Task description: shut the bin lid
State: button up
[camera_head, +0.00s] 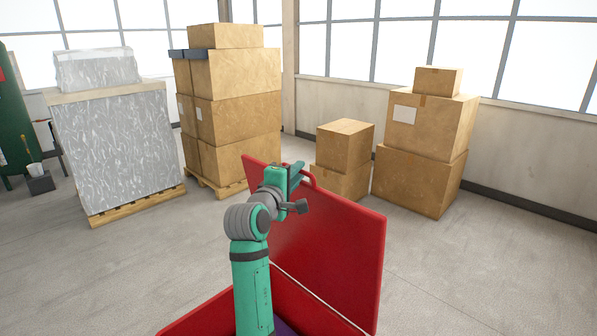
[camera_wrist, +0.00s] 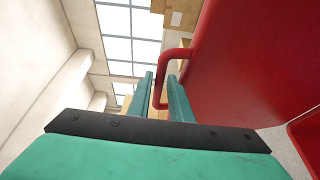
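The red bin lid (camera_head: 335,245) stands raised, hinged along the red bin (camera_head: 215,318), whose mouth is open at the bottom of the head view. The lid also fills the right of the wrist view (camera_wrist: 262,65). Its red bar handle (camera_wrist: 161,75) sticks out from the panel and partly shows at the lid's top edge in the head view (camera_head: 311,178). My gripper (camera_wrist: 161,82) is at the handle, with one finger on each side of the bar. The fingers are apart and look clear of the bar. In the head view, my arm hides part of the lid and bin.
Stacked cardboard boxes on a pallet (camera_head: 235,90) stand behind the lid. More boxes (camera_head: 345,145) and a taller stack (camera_head: 430,125) stand by the wall at the right. A wrapped pallet load (camera_head: 115,140) is at the left. The floor at the right is clear.

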jog(key=shift+x, duration=0.75)
jog(key=shift+a, duration=0.15)
jog(key=shift+c, duration=0.3)
grip_shut()
